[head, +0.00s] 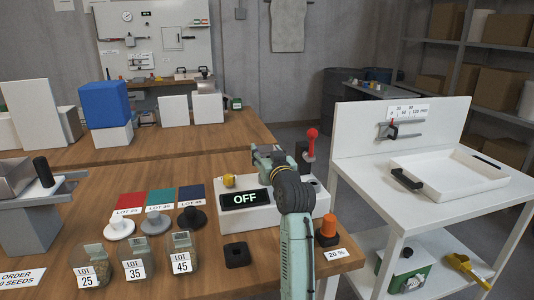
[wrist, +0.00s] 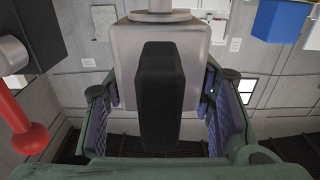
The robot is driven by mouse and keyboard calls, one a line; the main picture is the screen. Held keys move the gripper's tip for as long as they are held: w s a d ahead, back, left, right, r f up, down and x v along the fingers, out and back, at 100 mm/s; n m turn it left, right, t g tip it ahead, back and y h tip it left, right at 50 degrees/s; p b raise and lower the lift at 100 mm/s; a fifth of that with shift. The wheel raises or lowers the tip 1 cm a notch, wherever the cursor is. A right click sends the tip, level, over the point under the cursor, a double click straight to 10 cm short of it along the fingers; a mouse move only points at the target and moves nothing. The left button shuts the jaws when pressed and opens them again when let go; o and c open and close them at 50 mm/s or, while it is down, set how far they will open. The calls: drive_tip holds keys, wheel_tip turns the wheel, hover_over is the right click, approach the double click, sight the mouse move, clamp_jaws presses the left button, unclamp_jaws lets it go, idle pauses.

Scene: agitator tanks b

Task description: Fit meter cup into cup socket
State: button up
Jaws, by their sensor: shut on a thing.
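My gripper (head: 268,158) is over the back of the white meter box with the "OFF" display (head: 244,199). In the wrist view, my gripper (wrist: 160,115) is shut on a grey cup-like body (wrist: 185,62) with a black upright handle (wrist: 163,95) between the fingers; I take this as the meter cup. My gripper and arm hide it in the head view. A dark round opening (head: 316,184) shows on the box top, right of my arm. A small black square block with a hole (head: 237,254) lies on the table in front. I cannot tell which is the cup socket.
A red-knobbed lever (head: 311,135) stands close right of my gripper, and an orange knob (head: 329,226) near the table's right edge. Several labelled seed jars (head: 135,262) and stoppers stand left. A white cart with a tray (head: 450,176) stands to the right.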

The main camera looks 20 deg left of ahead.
drive_tip(key=shift+f+b, duration=0.6)
drive_tip(key=shift+f, duration=0.3)
drive_tip(key=o, duration=0.9)
drive_tip(key=shift+c, duration=0.2)
drive_tip(key=o, duration=0.5)
drive_tip(key=shift+f, duration=0.15)
drive_tip(key=shift+f, duration=0.1)
wheel_tip(320, 180, up, 11)
drive_tip(key=shift+f, duration=0.1)
drive_tip(key=shift+s, duration=0.1)
